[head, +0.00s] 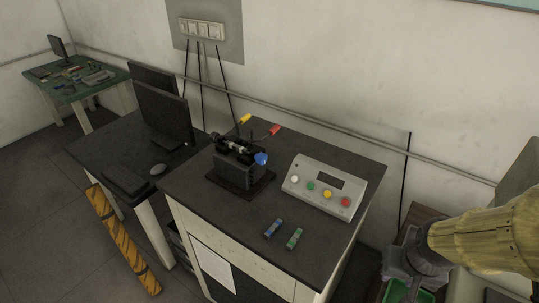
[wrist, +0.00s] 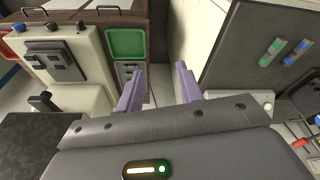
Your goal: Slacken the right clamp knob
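A dark clamp fixture (head: 240,165) stands on a black base plate on the dark-topped bench. A blue knob (head: 261,159) sits at its right end, and a dark knob (head: 214,136) shows at its left end. A yellow-tipped lever (head: 244,119) and a red-tipped lever (head: 274,129) rise behind it. My gripper (wrist: 160,88) shows two purple fingers spread apart with nothing between them. In the head view my yellow arm is at the right, well away from the fixture; its fingers cannot be made out there.
A grey control box (head: 325,185) with coloured buttons stands right of the fixture. A blue specimen (head: 273,229) and a green specimen (head: 294,239) lie near the bench front. A monitor (head: 165,112) stands at the left. A green tray (wrist: 126,43) lies below my gripper.

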